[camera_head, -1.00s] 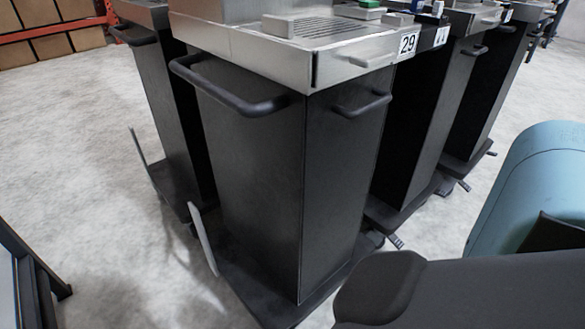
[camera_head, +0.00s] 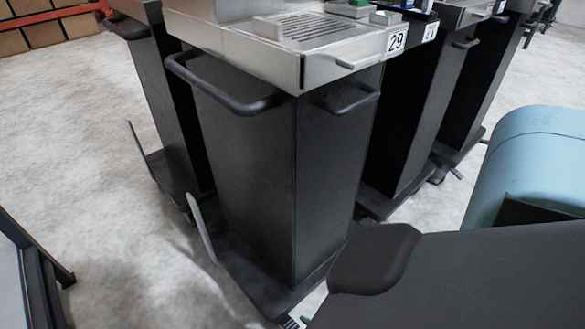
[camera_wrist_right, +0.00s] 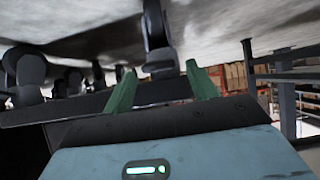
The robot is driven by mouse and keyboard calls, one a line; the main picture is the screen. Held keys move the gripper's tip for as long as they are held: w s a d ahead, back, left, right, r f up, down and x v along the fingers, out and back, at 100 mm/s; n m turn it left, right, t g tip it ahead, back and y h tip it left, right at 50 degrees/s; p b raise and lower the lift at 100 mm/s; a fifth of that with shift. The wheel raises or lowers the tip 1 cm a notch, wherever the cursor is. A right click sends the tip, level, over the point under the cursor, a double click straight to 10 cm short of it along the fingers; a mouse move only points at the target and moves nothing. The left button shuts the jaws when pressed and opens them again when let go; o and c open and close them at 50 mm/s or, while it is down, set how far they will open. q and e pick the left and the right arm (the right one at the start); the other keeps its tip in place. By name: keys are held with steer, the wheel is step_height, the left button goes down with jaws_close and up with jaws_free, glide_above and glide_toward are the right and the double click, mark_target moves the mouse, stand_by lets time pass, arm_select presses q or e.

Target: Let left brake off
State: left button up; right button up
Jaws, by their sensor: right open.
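The dispenser numbered 29 (camera_head: 265,170) stands upright in the middle of the head view, a black cabinet with a steel top and black handles. Its dark base (camera_head: 245,275) is low on the floor. A small pedal-like part (camera_head: 290,322) shows at the bottom edge, partly cut off; I cannot tell if it is the left brake. My right gripper (camera_wrist_right: 162,85) shows two green fingers, apart and with nothing between them, in the right wrist view. A dark upright part (camera_wrist_right: 155,35) lies beyond the fingers; I cannot tell what it is. My left gripper is not in view.
More dispensers stand close by on the left (camera_head: 160,100) and right (camera_head: 405,115). A thin upright plate (camera_head: 203,228) rises at the base's left side. My own arm covers the lower right. Open concrete floor lies to the left. Shelving (camera_wrist_right: 235,75) shows in the wrist view.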

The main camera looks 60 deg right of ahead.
steer(key=v, duration=0.2)
steer(key=shift+s+r+p, duration=0.2)
steer(key=shift+s+p, duration=0.1)
steer(key=shift+p, duration=0.1)
stand_by(0.3)
